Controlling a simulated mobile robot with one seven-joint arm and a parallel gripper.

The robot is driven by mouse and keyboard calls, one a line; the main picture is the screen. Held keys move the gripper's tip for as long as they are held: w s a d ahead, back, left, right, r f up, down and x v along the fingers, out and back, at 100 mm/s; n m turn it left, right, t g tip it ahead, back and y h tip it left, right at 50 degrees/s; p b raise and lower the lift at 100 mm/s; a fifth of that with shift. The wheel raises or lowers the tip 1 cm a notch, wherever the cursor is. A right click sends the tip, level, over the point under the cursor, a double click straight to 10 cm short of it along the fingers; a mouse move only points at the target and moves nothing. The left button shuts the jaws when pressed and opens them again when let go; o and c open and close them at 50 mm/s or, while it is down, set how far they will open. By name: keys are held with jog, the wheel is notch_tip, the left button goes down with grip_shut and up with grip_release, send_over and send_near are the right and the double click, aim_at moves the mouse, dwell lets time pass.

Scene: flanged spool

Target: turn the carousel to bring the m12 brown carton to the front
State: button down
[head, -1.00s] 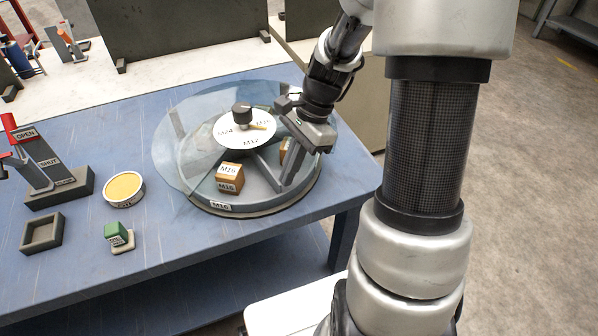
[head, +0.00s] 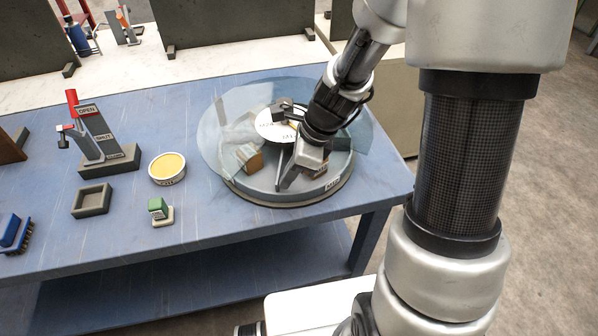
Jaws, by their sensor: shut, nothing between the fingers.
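The round grey carousel (head: 262,197) stands on the blue table under a clear cover, its white centre disc (head: 267,124) partly hidden by my arm. One brown carton (head: 250,158) sits in the left part. Another brown carton (head: 319,170) sits at the right, partly behind my gripper. I cannot read a label on either, so I cannot tell which is m12. A rim label (head: 333,182) is at the front right. My gripper (head: 284,186) is shut and empty, reaching down into the front part beside a grey divider; contact with it is unclear.
A blue brush (head: 16,233) lies at far left. The table's front edge is clear.

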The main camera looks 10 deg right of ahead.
jog(key=shift+w+a+r+m+t+p, duration=0.1)
jog(key=shift+w+a+m+t+p, duration=0.1)
jog(key=shift+a+m+p, duration=0.55)
jog(key=shift+w+a+r+m+t+p, duration=0.15)
jog(key=shift+a+m, duration=0.3)
jog(key=shift+a, duration=0.65)
jog(key=shift+w+a+f+m+t+h+p, duration=0.1)
jog(key=shift+w+a+m+t+h+p, duration=0.1)
jog(key=shift+a+m+p, duration=0.2)
jog(key=shift+w+a+f+m+t+h+p, duration=0.1)
jog(key=shift+w+a+m+t+p, duration=0.15)
jog(key=shift+a, duration=0.25)
jog(key=shift+w+a+m+p, duration=0.5)
jog(key=shift+a+m+p, duration=0.1)
jog(key=shift+a+m, duration=0.3)
jog(key=shift+a, duration=0.1)
jog(key=shift+w+r, duration=0.1)
